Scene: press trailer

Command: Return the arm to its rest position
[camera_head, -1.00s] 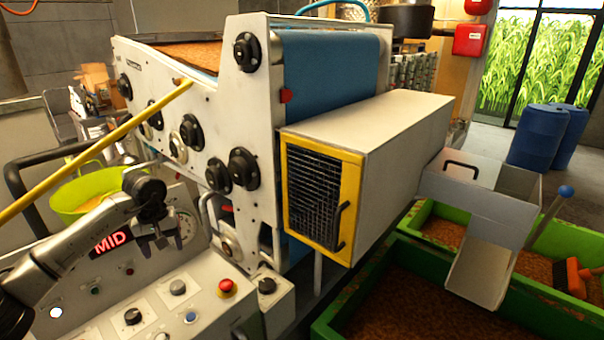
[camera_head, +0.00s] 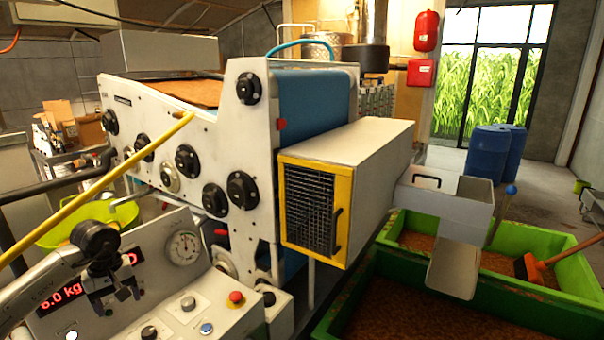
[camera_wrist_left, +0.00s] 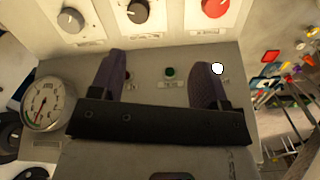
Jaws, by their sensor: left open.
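My left gripper (camera_head: 122,298) hangs at the lower left of the head view, in front of the control panel (camera_head: 160,230). Its arm comes in from the left edge. In the left wrist view, its two dark purple fingers (camera_wrist_left: 160,80) stand apart with nothing between them, over the panel face. The gripper covers part of the red lit display (camera_head: 62,295), which shows a kg reading. My right gripper is not in view.
A round gauge (camera_head: 183,248) and a red stop button (camera_head: 236,298) are close to the gripper. A yellow bar (camera_head: 110,178) slants above the arm. The white press (camera_head: 225,130) stands behind, with a yellow-framed guard (camera_head: 310,208). Green bins (camera_head: 400,300) lie at right.

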